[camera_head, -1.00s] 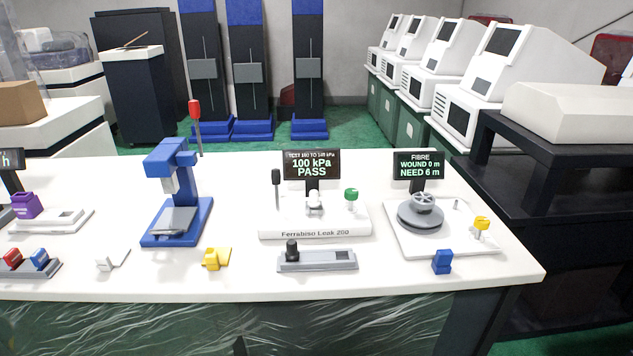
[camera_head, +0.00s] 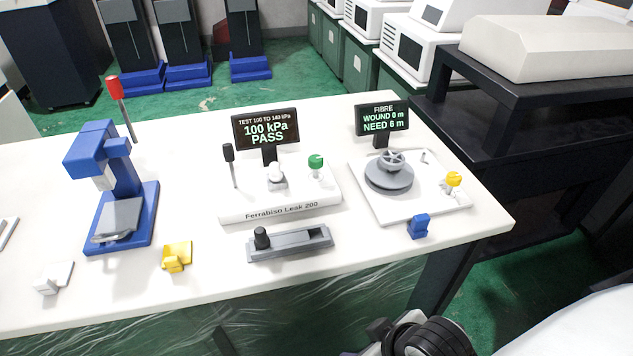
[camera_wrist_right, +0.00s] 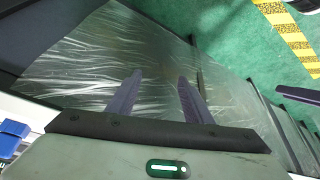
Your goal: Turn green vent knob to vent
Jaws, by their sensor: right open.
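The green vent knob (camera_head: 316,161) stands on a short post at the right of the white leak tester (camera_head: 290,209), labelled "Ferrabiso Leak 200". The tester's display (camera_head: 266,130) reads "TEST 100 TO 140 kPa, 100 kPa PASS". A black-topped lever (camera_head: 229,154) and a white part (camera_head: 277,176) are on the same base. My right gripper (camera_wrist_right: 158,92) is open and empty in the right wrist view, over the table's wrapped front side and away from the knob. Part of my right arm shows at the bottom of the head view. My left gripper is not in view.
A grey fixture with a black knob (camera_head: 290,244) lies in front of the tester. The fibre winder (camera_head: 388,176) and a blue block (camera_head: 418,226) are to the right. A blue press (camera_head: 120,190) and yellow block (camera_head: 177,257) are left. The white table's (camera_head: 370,240) front edge is close.

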